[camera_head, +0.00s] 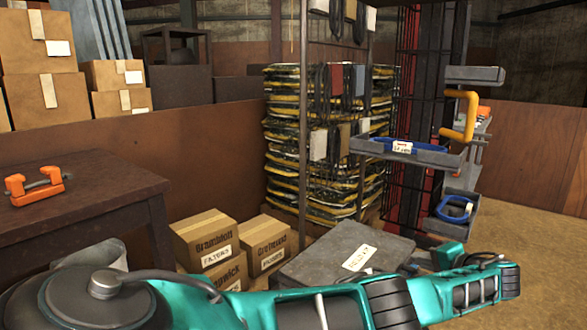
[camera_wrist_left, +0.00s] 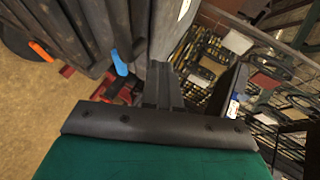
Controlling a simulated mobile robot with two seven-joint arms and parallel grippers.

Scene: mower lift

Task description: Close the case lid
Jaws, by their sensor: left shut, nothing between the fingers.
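The dark grey case lid (camera_head: 325,252) with a white label (camera_head: 358,258) is at the lower middle of the head view, partly covered by my left arm. Its top face shows; whether it sits fully down on the case cannot be told. My left gripper (camera_wrist_left: 163,85) is shut and empty in the left wrist view, with its finger tips close to dark grey ribbed walls (camera_wrist_left: 75,35). A blue latch (camera_wrist_left: 118,63) and an orange latch (camera_wrist_left: 40,50) show there. Contact with the case cannot be told. My right gripper is out of view.
Cardboard boxes (camera_head: 205,238) stand left of the case, below a dark table (camera_head: 80,195) bearing an orange-handled tool (camera_head: 37,184). A rack with grey trays (camera_head: 405,152) and a pile of yellow-edged sacks (camera_head: 283,140) stand behind. Bare floor (camera_head: 540,240) lies right.

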